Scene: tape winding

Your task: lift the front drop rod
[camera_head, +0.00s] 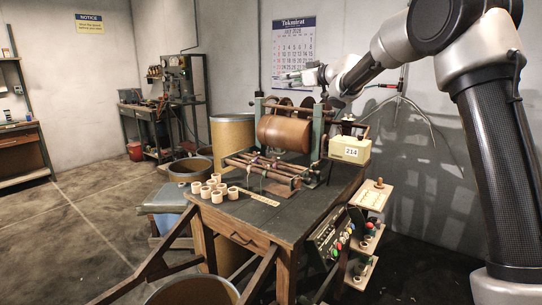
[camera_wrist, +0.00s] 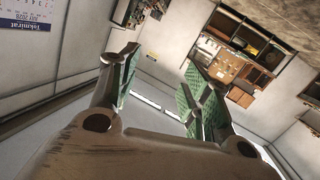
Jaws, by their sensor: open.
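The winding machine (camera_head: 316,130) stands on the dark table with a large brown roll (camera_head: 283,133) between its green side frames. Low at its front, several long rods (camera_head: 272,171) lie across the machine. I cannot tell for certain which of them is the front drop rod. My gripper (camera_head: 293,79) is up behind and above the machine, in front of the wall calendar, well apart from the rods. In the wrist view my gripper (camera_wrist: 160,75) is open, with green pads and nothing between them. The rods are not in the wrist view.
Several small tan cores (camera_head: 217,190) and a wooden strip (camera_head: 258,197) lie on the table (camera_head: 245,222). A cream box marked 214 (camera_head: 349,149) sits at the machine's right. A control panel (camera_head: 333,235) hangs on the table's side. Drums stand behind and left.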

